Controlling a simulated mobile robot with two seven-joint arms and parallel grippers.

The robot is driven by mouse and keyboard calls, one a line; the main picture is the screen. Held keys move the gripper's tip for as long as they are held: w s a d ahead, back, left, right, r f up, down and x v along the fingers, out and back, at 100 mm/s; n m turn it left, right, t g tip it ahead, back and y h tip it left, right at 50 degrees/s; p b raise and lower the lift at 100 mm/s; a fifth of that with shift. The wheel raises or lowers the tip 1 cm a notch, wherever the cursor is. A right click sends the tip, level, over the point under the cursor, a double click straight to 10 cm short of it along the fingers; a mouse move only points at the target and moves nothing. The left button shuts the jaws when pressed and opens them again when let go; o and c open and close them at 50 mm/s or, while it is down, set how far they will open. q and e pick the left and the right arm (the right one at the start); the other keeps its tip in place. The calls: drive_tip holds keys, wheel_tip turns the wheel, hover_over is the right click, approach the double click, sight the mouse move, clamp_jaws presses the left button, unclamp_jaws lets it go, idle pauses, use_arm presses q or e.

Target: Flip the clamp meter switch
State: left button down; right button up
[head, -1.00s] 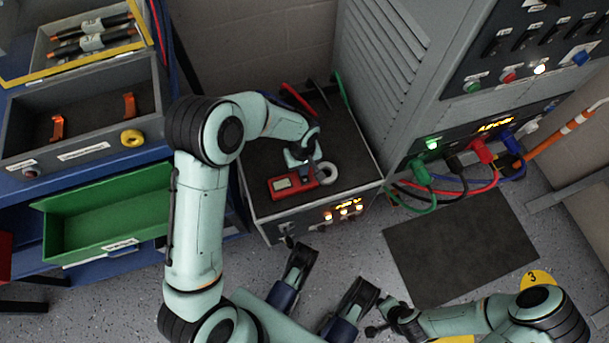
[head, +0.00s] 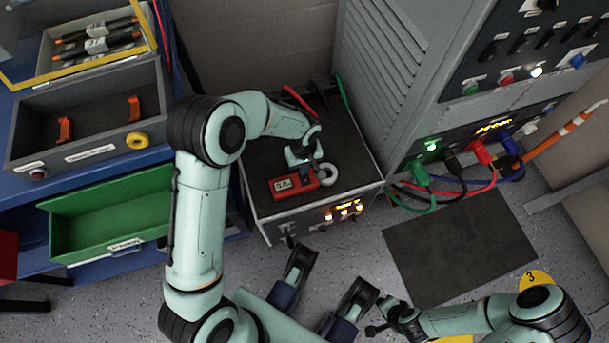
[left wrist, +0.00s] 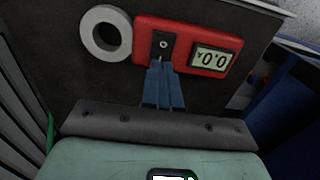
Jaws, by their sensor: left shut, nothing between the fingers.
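The clamp meter is a red body (head: 306,184) with a light grey ring jaw at its right end, lying on the dark top of a grey box. In the left wrist view the clamp meter (left wrist: 222,68) shows a dark switch plate (left wrist: 163,45) and a lit display (left wrist: 214,60) reading about 0.0. My left gripper (head: 312,171) is shut and empty. In the left wrist view its blue fingertips (left wrist: 162,68) are at the lower edge of the switch plate; I cannot tell if they touch it. My right gripper (head: 373,330) is low in the head view, away from the meter; its jaw state is unclear.
The grey box (head: 265,222) has lit indicators on its front. Right of it stands a grey cabinet (head: 380,70) with coloured cables plugged in. On the left are an open green drawer (head: 110,215) and a grey tray (head: 90,120). A dark mat (head: 460,250) lies on the floor.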

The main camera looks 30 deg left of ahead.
use_arm(q)
wheel_tip(320, 180, up, 5)
drive_tip(key=p, duration=0.3)
drive_tip(key=shift+f, duration=0.15)
idle(0.5)
